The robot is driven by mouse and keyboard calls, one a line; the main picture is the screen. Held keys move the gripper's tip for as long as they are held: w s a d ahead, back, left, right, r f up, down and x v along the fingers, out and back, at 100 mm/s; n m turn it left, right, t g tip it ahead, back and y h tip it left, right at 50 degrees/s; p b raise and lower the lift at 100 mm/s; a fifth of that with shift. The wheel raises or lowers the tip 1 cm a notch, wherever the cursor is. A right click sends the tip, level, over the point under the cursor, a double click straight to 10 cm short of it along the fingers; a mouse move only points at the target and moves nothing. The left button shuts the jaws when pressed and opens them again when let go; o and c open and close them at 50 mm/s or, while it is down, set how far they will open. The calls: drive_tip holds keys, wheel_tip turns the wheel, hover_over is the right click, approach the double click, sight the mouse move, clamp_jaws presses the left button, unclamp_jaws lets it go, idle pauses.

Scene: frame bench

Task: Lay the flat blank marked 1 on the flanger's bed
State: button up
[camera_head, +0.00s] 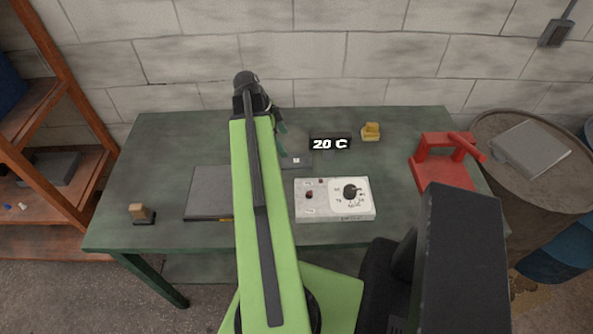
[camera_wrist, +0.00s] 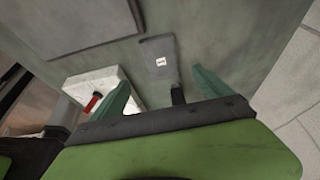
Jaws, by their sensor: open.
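A small flat dark-grey blank (camera_head: 297,161) with a white label lies on the green bench, behind the white control box. The mark on the label is too small to read. In the wrist view the blank (camera_wrist: 160,51) lies just beyond and between my fingertips. My gripper (camera_wrist: 161,78) is open, with nothing seen between its teal fingers. In the head view my gripper (camera_head: 281,138) is partly hidden behind my green arm, close to the blank. A red bench tool (camera_head: 440,168), which looks like the flanger, stands at the bench's right end; my wrist does not cover it.
A white control box (camera_head: 334,200) with a dial stands at the front middle. A dark "20 C" display (camera_head: 330,144) and a yellow block (camera_head: 371,131) are behind it. A drum (camera_head: 540,177) stands right.

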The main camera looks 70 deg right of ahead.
drive_tip(key=b, duration=0.3)
approach(296, 160)
drive_tip(key=shift+x, duration=1.15)
drive_tip(key=shift+s+a+f+b, duration=0.2)
drive_tip(key=shift+f+b, duration=0.1)
drive_tip(key=shift+f, duration=0.1)
drive_tip(key=shift+r, duration=0.1)
drive_tip(key=b+x, duration=0.5)
drive_tip(key=shift+d+f, duration=0.2)
drive_tip(key=shift+f, duration=0.05)
drive_tip(key=shift+r, duration=0.2)
drive_tip(key=shift+p, duration=0.3)
drive_tip(key=c, duration=1.8)
